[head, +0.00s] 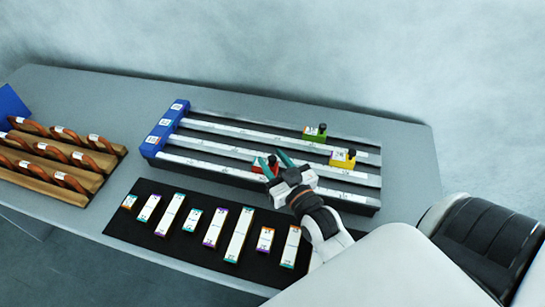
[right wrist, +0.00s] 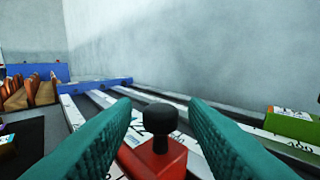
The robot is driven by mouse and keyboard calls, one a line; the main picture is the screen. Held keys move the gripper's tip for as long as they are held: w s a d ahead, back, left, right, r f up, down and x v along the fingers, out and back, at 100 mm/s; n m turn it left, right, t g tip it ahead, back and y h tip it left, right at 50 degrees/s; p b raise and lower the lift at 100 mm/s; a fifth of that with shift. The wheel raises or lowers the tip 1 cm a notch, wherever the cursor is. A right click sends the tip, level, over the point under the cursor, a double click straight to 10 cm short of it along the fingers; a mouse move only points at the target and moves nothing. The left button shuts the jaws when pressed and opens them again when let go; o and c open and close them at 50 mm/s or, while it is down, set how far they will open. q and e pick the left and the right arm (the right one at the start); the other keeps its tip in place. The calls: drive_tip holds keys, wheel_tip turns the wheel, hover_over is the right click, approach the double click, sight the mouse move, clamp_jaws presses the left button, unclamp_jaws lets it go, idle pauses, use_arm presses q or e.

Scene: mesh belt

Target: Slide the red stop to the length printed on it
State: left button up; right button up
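The red stop (head: 265,167) sits on the nearest of three white scale rails (head: 215,167). In the right wrist view the red stop (right wrist: 155,160) shows a black knob (right wrist: 160,118) on top. My right gripper (head: 275,160) is open, with its teal fingers (right wrist: 160,135) on either side of the knob and a gap to each. The number printed on the red stop cannot be read. A blue end block (head: 158,138) closes the left end of the rails. My left gripper is not in view.
A green stop (head: 315,133) and a yellow stop (head: 343,158) sit on the farther rails. A black mat (head: 170,245) with several white labelled strips lies in front. Wooden racks (head: 85,175) with brown pieces stand at the left. The table behind the rails is clear.

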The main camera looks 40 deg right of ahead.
drive_tip(key=shift+w, duration=0.4)
drive_tip(key=shift+c, duration=0.6)
clamp_jaws()
drive_tip(key=shift+w+a+r, duration=0.2)
drive_tip(key=shift+w+a, duration=0.05)
drive_tip(key=w+a+p, duration=0.1)
drive_tip(key=w+a, duration=0.2)
drive_tip(key=w, duration=0.1)
drive_tip(key=shift+w+a+p, duration=0.2)
drive_tip(key=shift+a+p, duration=0.15)
drive_tip(key=shift+a, duration=0.05)
drive_tip(key=shift+w+a+f, duration=0.1)
drive_tip(key=shift+w+a, duration=0.05)
drive_tip(key=shift+o, duration=0.6)
unclamp_jaws()
